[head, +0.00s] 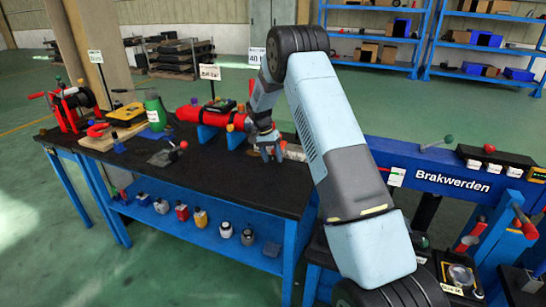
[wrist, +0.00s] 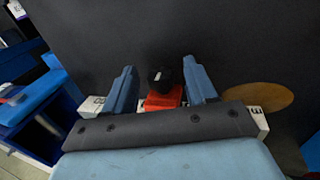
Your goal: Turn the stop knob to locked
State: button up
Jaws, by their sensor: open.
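A round black knob (wrist: 161,77) with a small white mark sits against a red block (wrist: 164,98) in the wrist view. It looks like the stop knob, but no label on it is readable. My gripper (wrist: 163,73) is open, with one blue finger on each side of the knob. Gaps show between the fingers and the knob. The lower part of the red block is hidden by my own wrist. In the head view my gripper (head: 270,153) is low over the right end of the black-topped bench (head: 215,178); the knob cannot be made out there.
A red cylinder (head: 197,112) on blue supports lies left of my gripper. A small lever with a red ball (head: 183,145) stands further left. The blue Brakwerden beam (head: 440,182) stands right of my arm. A brown disc (wrist: 258,97) lies right of the fingers.

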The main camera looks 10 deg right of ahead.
jog(key=c, duration=1)
jog(key=shift+d, duration=0.2)
grip_shut()
jog(key=shift+a, duration=0.1)
jog(key=t+y, duration=0.2)
jog(key=y, duration=0.1)
jog(key=t+y, duration=0.1)
jog(key=shift+s+d+y, duration=0.3)
jog(key=shift+d, duration=0.1)
jog(key=shift+s+d+f+t+y, duration=0.1)
jog(key=shift+s+d+t+y, duration=0.05)
jog(key=shift+t+y, duration=0.65)
jog(key=shift+s+d+f+t+y, duration=0.1)
jog(key=shift+t+y, duration=0.5)
jog(key=shift+y, duration=0.3)
jog(key=shift+t+y, duration=0.3)
jog(key=shift+y, duration=0.1)
